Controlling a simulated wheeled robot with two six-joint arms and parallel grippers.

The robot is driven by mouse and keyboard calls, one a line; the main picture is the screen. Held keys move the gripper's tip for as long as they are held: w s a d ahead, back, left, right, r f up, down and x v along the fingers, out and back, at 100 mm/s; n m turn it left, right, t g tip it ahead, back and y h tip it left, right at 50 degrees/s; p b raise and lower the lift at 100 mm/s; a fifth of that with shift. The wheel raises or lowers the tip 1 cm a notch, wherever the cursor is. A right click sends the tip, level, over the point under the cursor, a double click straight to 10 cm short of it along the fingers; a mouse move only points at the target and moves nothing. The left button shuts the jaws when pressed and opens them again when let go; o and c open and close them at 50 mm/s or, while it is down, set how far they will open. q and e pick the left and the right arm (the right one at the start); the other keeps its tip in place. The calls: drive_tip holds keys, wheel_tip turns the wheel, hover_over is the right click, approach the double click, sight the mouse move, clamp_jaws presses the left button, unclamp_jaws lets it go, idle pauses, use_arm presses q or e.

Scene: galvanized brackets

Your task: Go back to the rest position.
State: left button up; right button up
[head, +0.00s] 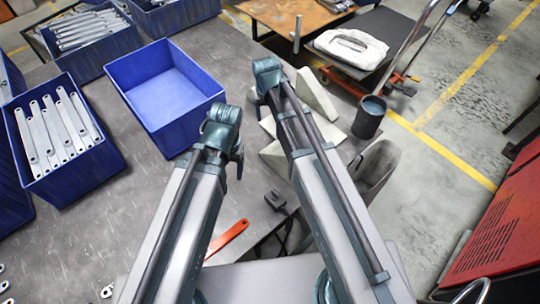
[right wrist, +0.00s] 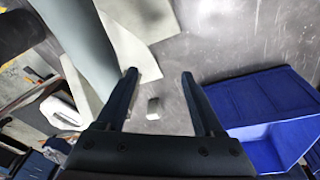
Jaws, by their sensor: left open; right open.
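My two arms reach up from the bottom of the head view over the grey table (head: 130,215). The left arm's bent end is beside the empty blue bin, and the right arm's bent end lies farther up and to the right. Neither gripper's fingers can be made out in the head view. In the right wrist view my right gripper (right wrist: 159,73) is open, with nothing between its fingertips. My left gripper is hidden behind my arm.
An empty blue bin (head: 152,60) stands left of my arms. Another blue bin (head: 82,176) holds several galvanized brackets (head: 55,130). Pale wedge-shaped blocks (head: 316,97) and a dark cup (head: 369,118) are right of the right arm. An orange-handled tool (head: 228,236) lies near the left arm.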

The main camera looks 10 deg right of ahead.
drive_tip(key=s+a+n+g, duration=0.2)
drive_tip(key=s, duration=1.8)
drive_tip(key=shift+a+f+n+g+h, duration=0.15)
drive_tip(key=shift+a+n+g+h, duration=0.15)
drive_tip(key=shift+n+h, duration=0.1)
